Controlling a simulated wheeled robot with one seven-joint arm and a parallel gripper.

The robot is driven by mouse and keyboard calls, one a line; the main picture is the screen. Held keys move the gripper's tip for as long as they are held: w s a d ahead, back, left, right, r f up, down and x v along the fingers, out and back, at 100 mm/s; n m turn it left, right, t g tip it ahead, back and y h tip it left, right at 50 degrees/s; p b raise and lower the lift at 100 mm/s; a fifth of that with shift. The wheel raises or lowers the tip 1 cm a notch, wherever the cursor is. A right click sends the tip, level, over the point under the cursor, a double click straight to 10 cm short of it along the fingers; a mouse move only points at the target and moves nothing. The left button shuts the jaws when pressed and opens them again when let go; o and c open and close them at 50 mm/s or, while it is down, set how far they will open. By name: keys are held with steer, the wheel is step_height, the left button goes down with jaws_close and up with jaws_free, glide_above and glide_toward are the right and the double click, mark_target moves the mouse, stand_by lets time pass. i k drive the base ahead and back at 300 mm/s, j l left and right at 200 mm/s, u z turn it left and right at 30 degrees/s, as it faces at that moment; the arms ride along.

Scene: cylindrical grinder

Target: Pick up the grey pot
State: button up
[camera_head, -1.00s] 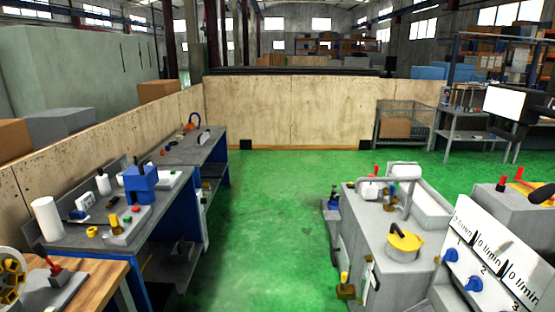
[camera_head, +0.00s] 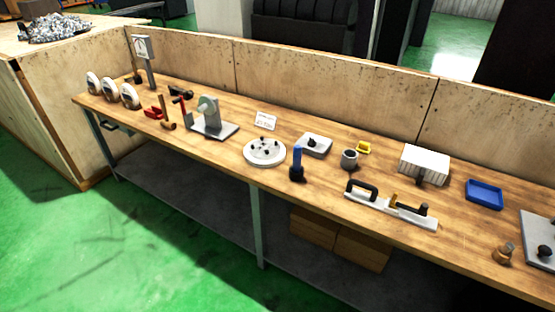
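A small grey pot (camera_head: 349,159), open at the top, stands upright on the wooden workbench (camera_head: 230,150), right of the middle of the view. A small yellow item (camera_head: 363,147) is just behind it, and a grey block with a black knob (camera_head: 314,144) is to its left. My gripper is not in view, and nothing is seen touching the pot.
A blue-handled tool (camera_head: 297,164) and a white round plate with black knobs (camera_head: 264,152) stand left of the pot. A white rail with black handles (camera_head: 390,206) lies in front. A white ribbed box (camera_head: 424,162) and a blue tray (camera_head: 484,194) are right. Green floor (camera_head: 150,240) is clear.

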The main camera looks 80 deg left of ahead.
mark_target(348, 162)
steer(key=u, duration=2.15)
steer(key=i+u, duration=0.2)
steer(key=i, duration=0.45)
steer(key=i+u, duration=0.2)
steer(key=i, duration=0.45)
steer(key=i+l+u, duration=0.15)
steer(key=i, duration=0.5)
